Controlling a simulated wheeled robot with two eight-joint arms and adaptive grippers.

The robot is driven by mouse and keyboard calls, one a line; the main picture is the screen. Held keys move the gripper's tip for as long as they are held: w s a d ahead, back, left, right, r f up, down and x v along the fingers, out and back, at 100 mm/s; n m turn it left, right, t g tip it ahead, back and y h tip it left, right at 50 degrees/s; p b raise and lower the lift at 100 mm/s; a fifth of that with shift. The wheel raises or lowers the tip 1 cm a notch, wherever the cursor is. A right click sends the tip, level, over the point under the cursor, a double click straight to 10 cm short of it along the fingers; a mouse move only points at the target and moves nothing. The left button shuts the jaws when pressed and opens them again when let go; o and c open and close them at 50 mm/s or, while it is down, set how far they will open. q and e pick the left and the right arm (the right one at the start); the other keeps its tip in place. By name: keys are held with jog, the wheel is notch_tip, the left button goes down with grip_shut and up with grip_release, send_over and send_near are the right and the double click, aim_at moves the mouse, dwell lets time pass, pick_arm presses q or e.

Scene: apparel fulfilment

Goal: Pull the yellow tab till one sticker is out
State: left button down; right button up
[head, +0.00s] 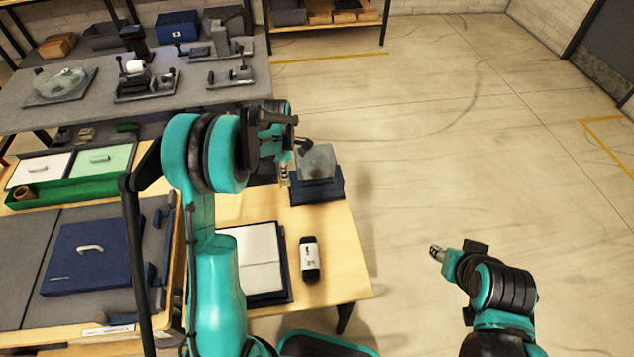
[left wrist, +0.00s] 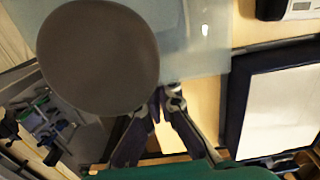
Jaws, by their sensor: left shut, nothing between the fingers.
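A clear, translucent box (head: 317,160) on a dark blue base (head: 318,189) stands at the table's far right corner. It looks like the sticker dispenser. I cannot make out the yellow tab or a sticker in either view. My left gripper (head: 287,172) is at the box's left side, partly hidden by its own arm. In the left wrist view its fingers (left wrist: 166,97) converge and are shut with nothing seen between them. A large grey-brown disc (left wrist: 98,57) and a translucent panel (left wrist: 205,45) are close to them. My right gripper (head: 437,252) is over open floor, too small to read.
A white pad in a dark frame (head: 284,270) and a black-and-white handheld device (head: 309,260) lie on the table's near right. A blue box lid (head: 90,255) and a green tray (head: 75,190) are at left. A grey bench (head: 190,83) with fixtures stands behind. The floor at right is clear.

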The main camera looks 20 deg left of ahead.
pick_arm(q)
jog(key=shift+f, duration=0.1)
jog(key=shift+f+b, duration=1.15)
jog(key=shift+f, duration=0.2)
jog(key=shift+s+a, duration=0.2)
jog(key=shift+a, duration=0.2)
jog(key=a, duration=0.1)
jog(key=p, duration=0.4)
send_near(283, 185)
jog(key=s+a, duration=0.1)
jog(key=a, duration=0.2)
jog(key=shift+s+a+r, duration=0.1)
jog(key=shift+s+a, duration=0.05)
